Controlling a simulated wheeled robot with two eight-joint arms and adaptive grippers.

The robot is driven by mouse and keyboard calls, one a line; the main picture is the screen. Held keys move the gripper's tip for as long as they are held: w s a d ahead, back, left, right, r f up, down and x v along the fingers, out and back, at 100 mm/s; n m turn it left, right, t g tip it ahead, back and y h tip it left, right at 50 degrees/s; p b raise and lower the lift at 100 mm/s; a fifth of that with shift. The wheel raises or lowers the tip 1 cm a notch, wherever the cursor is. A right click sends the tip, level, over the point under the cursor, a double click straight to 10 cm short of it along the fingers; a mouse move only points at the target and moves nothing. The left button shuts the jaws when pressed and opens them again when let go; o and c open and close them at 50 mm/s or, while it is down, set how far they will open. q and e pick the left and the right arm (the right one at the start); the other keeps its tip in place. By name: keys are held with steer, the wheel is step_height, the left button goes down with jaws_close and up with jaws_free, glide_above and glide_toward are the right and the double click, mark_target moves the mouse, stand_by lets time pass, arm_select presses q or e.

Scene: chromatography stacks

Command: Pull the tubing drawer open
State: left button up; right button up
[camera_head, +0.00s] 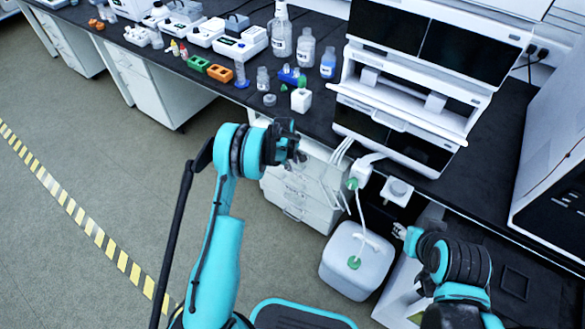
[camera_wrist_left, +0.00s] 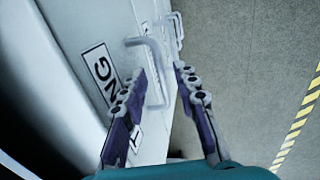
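The white drawer cabinet (camera_head: 298,200) stands under the black bench in the head view, partly hidden by my left arm. A pale bar handle (camera_wrist_left: 156,62) stands out from this front. My left gripper (camera_wrist_left: 162,69) is open, and part of the handle shows between its fingers; I cannot tell whether they touch it. In the head view the left gripper (camera_head: 297,150) is at the cabinet's upper part. My right gripper (camera_head: 401,231) is small, its opening unclear.
A second handle (camera_wrist_left: 177,30) lies beyond the first. A white container (camera_head: 356,262) with tubes stands right of the cabinet, below the chromatography stack (camera_head: 400,95). Bottles (camera_head: 305,47) and racks crowd the bench. The floor (camera_head: 110,190) at left is clear.

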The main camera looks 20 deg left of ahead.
arm_select(q)
steer(key=shift+w+d+f, duration=0.1)
steer(key=shift+w+f, duration=0.05)
steer(key=shift+f, duration=0.75)
jaws_close()
